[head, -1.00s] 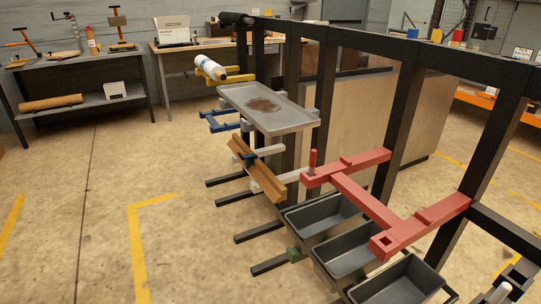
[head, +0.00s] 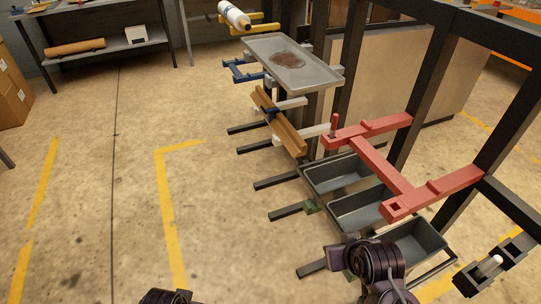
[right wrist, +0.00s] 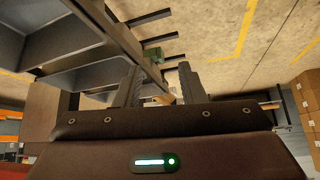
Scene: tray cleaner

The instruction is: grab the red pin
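My right arm comes in at the bottom of the head view, below and apart from the pin. In the right wrist view my right gripper (right wrist: 159,76) has its two fingers apart with nothing held between them. The pin cannot be made out there. Only a dark bit of my left arm shows at the bottom edge of the head view; its gripper is out of sight.
Several grey bins (head: 340,172) hang below the red bracket, close to my right arm. A stained tray (head: 322,76), an orange-brown channel (head: 279,124) and black bars stick out from the black frame (head: 430,95). The floor (head: 90,190) at left is clear.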

